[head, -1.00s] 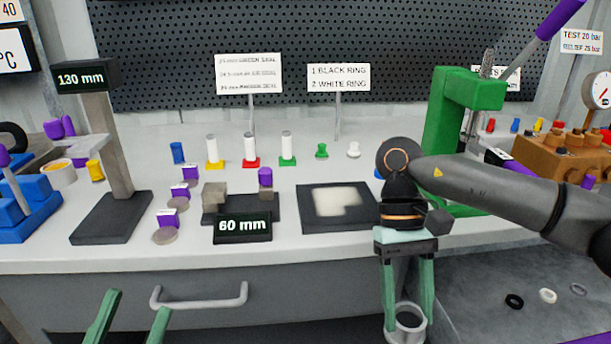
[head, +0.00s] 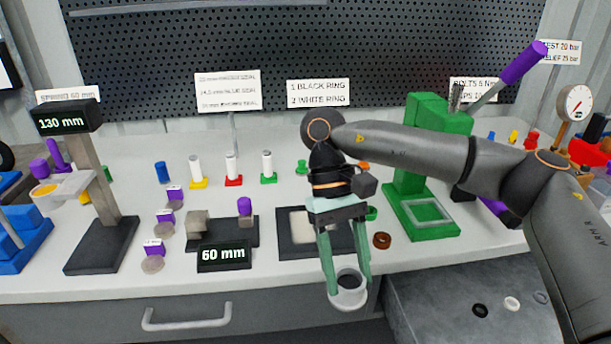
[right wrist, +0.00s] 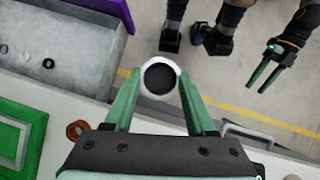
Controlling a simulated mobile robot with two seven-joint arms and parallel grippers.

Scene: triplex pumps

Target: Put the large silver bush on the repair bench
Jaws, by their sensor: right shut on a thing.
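The large silver bush (head: 348,299), a short light ring with a dark bore, is held between the tips of my right gripper (head: 346,282). In the head view it hangs just in front of the front edge of the bench (head: 400,257). In the right wrist view the bush (right wrist: 177,72) sits between the green fingers (right wrist: 160,80), its round opening facing the camera, with the floor beyond it. My left gripper (right wrist: 266,76) shows in the right wrist view, open and empty, over the floor. It is out of the head view.
A dark mat (head: 287,246) with a pale patch lies behind my right gripper. A brown ring (head: 382,240) lies beside it, and the green press (head: 425,215) stands to the right. A grey tray (head: 430,300) holds several small rings. The 60 mm display (head: 224,255) stands left.

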